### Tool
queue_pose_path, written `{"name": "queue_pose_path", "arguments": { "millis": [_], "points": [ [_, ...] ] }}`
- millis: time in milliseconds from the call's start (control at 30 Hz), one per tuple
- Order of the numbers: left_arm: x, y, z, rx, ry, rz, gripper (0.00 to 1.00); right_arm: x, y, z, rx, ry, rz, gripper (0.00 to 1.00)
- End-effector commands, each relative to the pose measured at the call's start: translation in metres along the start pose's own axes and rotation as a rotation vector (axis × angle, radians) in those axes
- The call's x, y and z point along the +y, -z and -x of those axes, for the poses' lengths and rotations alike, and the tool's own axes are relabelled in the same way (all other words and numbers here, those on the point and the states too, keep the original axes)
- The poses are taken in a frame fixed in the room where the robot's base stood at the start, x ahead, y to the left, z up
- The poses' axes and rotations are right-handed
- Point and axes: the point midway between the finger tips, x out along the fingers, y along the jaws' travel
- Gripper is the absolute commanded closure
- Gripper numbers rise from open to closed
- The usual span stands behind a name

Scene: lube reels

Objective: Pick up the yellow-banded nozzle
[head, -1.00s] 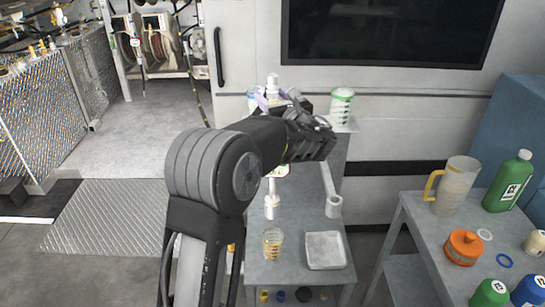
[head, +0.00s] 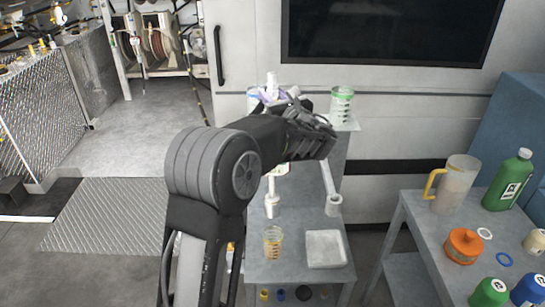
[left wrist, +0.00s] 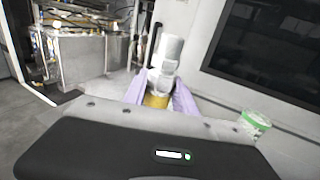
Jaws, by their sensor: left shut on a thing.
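The yellow-banded nozzle (left wrist: 162,72) is white with a yellow band at its lower end in the left wrist view. It stands roughly upright between the purple fingers of my left gripper (left wrist: 160,96), which are shut on it at the band. In the head view, my left gripper (head: 276,95) is at the top of the grey stand, and the nozzle's white tip (head: 271,78) shows above the fingers. My arm hides the nozzle's lower part there, so I cannot tell whether it touches the shelf. My right gripper is not in view.
A green-rimmed beaker (head: 341,104) stands on the upper shelf, close right of my gripper. Lower on the stand are a yellow-marked beaker (head: 273,243), white spouted pieces and a square tray (head: 325,249). A side table at right holds a jug (head: 455,184) and bottles.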

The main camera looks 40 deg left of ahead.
Motion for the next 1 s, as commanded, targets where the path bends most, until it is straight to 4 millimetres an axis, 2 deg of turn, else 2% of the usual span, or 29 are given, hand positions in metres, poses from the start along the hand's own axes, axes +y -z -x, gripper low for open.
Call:
{"name": "queue_pose_path", "arguments": {
  "millis": [133,1000],
  "points": [
    [-0.0001,0.0,0.0001,0.0,0.0,0.0,1.0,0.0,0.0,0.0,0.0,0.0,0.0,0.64],
    [-0.0002,0.0,0.0001,0.0,0.001,0.0,1.0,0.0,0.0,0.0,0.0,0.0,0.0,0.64]
  ]
}}
